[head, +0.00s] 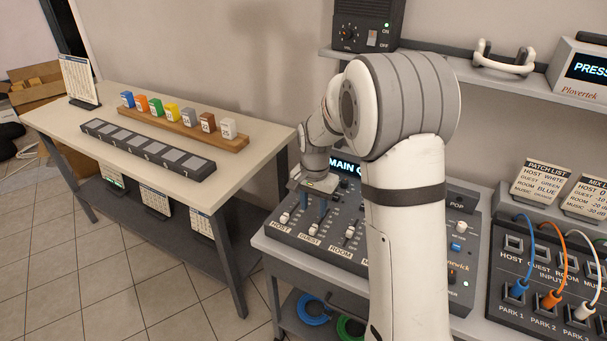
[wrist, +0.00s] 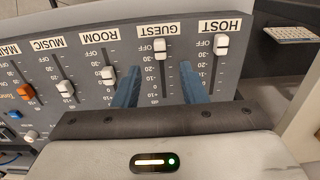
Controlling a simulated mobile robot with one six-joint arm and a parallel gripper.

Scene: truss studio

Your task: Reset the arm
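My gripper (head: 309,207) hangs over the left part of the mixer (head: 340,263), pointing down. In the wrist view its two blue fingers (wrist: 160,88) stand apart with nothing held between them. The GUEST fader (wrist: 159,46) shows beyond the gap between the fingers, and the HOST fader (wrist: 221,42) shows to the right of them. The ROOM fader (wrist: 108,76) is left of the fingers. I cannot tell how high the fingertips are above the panel. My upper arm hides the middle of the mixer in the head view.
A patch panel (head: 520,309) with blue, orange and white cables stands at right. A shelf (head: 515,88) above carries an intercom box (head: 367,22), a white handle-like item (head: 504,60) and a display box (head: 580,72). A table (head: 225,185) with coloured blocks is at left.

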